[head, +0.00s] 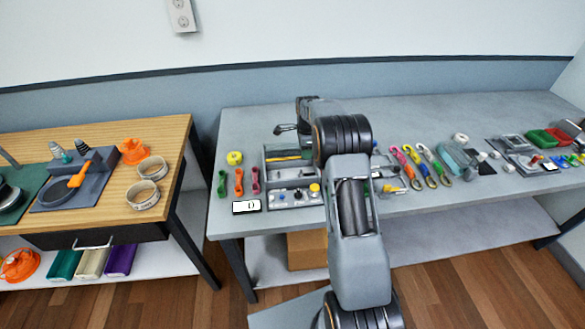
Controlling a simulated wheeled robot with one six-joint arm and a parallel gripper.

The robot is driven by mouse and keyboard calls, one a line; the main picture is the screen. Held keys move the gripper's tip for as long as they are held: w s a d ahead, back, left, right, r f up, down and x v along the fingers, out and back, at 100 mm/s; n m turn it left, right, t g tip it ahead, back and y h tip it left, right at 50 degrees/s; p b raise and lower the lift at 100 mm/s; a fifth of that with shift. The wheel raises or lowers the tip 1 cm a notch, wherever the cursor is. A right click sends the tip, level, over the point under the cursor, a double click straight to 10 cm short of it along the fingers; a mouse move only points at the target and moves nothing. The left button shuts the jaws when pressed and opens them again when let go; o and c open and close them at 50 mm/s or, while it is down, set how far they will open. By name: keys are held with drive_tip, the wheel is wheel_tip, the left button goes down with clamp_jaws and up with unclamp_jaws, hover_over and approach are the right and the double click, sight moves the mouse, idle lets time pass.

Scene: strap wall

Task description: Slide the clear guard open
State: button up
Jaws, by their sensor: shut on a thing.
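I cannot make out the clear guard in the head view; it may be hidden behind my arm or too small to tell. A grey open-topped tray (272,168) with compartments stands on the grey bench, left of my arm. My arm reaches up over the bench and covers the right part of both.
Coloured straps (412,155) lie right of my arm on the grey bench (240,128). Green, orange and maroon pieces (239,181) and a white label (246,206) lie left. Trays (538,138) fill the right end. A wooden table (110,205) stands left across a gap.

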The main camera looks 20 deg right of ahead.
drive_tip(key=shift+w+r, duration=0.1)
drive_tip(key=shift+w, duration=0.05)
drive_tip(key=o, duration=0.6)
drive_tip(key=shift+c, duration=0.2)
drive_tip(key=shift+r+p, duration=2.1)
drive_tip(key=shift+r, duration=0.85)
drive_tip(key=shift+c, duration=0.4)
